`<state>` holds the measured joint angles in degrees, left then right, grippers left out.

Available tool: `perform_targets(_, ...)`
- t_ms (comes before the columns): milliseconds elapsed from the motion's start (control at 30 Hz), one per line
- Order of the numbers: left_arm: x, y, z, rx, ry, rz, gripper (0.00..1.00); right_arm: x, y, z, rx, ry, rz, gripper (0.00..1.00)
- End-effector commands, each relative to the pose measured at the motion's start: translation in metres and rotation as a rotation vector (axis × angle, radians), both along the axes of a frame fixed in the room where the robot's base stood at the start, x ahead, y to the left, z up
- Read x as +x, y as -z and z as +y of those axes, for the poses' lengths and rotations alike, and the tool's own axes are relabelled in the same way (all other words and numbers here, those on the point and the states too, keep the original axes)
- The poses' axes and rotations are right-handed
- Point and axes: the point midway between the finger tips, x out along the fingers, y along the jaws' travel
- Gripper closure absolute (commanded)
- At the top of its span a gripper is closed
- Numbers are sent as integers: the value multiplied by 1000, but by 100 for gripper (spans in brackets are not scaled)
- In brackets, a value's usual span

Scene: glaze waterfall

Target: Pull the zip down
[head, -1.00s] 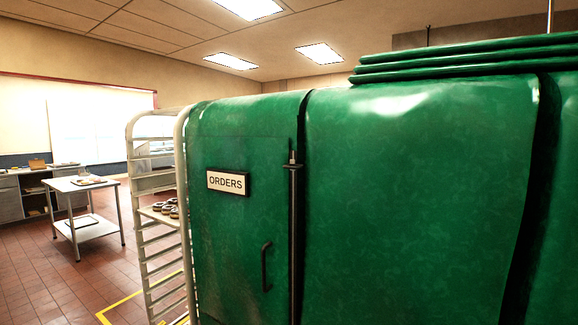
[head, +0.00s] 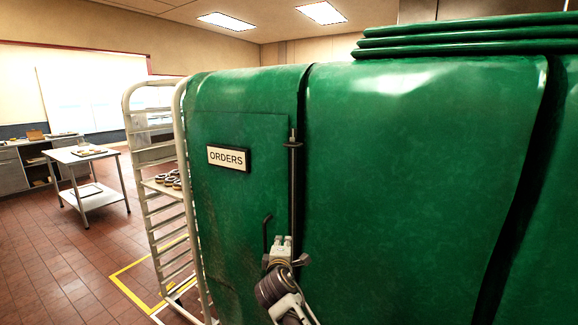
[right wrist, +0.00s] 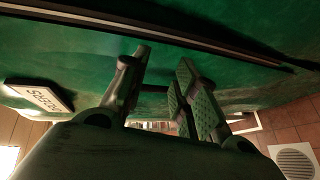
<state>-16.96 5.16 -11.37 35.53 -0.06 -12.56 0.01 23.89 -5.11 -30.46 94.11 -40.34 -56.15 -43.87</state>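A tall green cover (head: 420,150) with a soft, shiny surface fills the middle and right. A dark vertical zip strip (head: 292,195) runs down its front, with a small pull piece (head: 294,144) near the top. The strip also crosses the right wrist view (right wrist: 200,44). My right gripper (head: 283,241) is low on the strip's line, in front of the cover, well below the pull piece. In the right wrist view its fingers (right wrist: 162,62) are apart with nothing between them. Whether they touch the cover cannot be told. My left gripper is not in view.
An "ORDERS" sign (head: 228,158) and a dark handle (head: 266,232) are on the panel left of the strip. A pale rack (head: 183,150) with a tray of doughnuts stands at the cover's left. Farther left are a steel table (head: 88,152) and open tiled floor.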

Motion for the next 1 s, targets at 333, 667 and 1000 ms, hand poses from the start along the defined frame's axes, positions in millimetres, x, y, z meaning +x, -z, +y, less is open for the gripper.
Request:
perform_targets(333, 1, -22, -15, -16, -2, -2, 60, -53, -231, 9, -124, 60, -273, 71)
perform_targets(667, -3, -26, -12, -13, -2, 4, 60, -88, -299, 5, -156, 99, -359, 71)
perform_targets(1000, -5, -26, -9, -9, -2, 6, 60, -87, -298, 5, -156, 98, -358, 71)
